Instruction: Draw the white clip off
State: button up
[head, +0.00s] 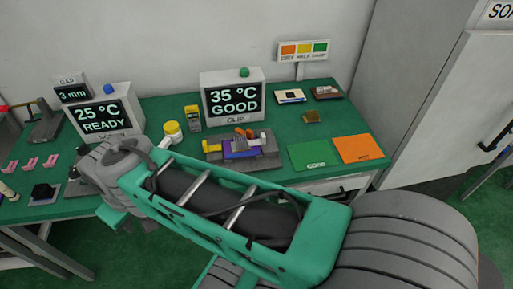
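A grey fixture (262,160) sits on the green bench top below a display reading "35 °C GOOD" and labelled "CLIP". It carries a purple block (241,149), a yellow piece at its left, an orange piece, and small pale pieces near its upper right. One small whitish piece (263,138) may be the white clip, but it is too small to be sure. My arm crosses in front of the bench, and its fingers do not show, so I cannot see where my gripper is relative to the clip.
A second display (104,118) reads "25 °C READY". A yellow-capped jar (173,132) and a yellow box (192,118) stand left of the fixture. Green (315,156) and orange (358,149) mats lie right. A three-colour sign (303,50) stands behind. A grey cabinet is at far right.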

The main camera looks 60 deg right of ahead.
aim_at(262, 140)
jog(key=u, duration=0.45)
jog(key=k, duration=1)
jog(key=z, duration=0.8)
jog(key=i, duration=1)
jog(key=z, duration=1.25)
jog(key=i, duration=0.15)
jog(key=z, duration=0.1)
jog(key=k, duration=0.35)
jog(key=u, duration=1.55)
jog(key=i, duration=0.5)
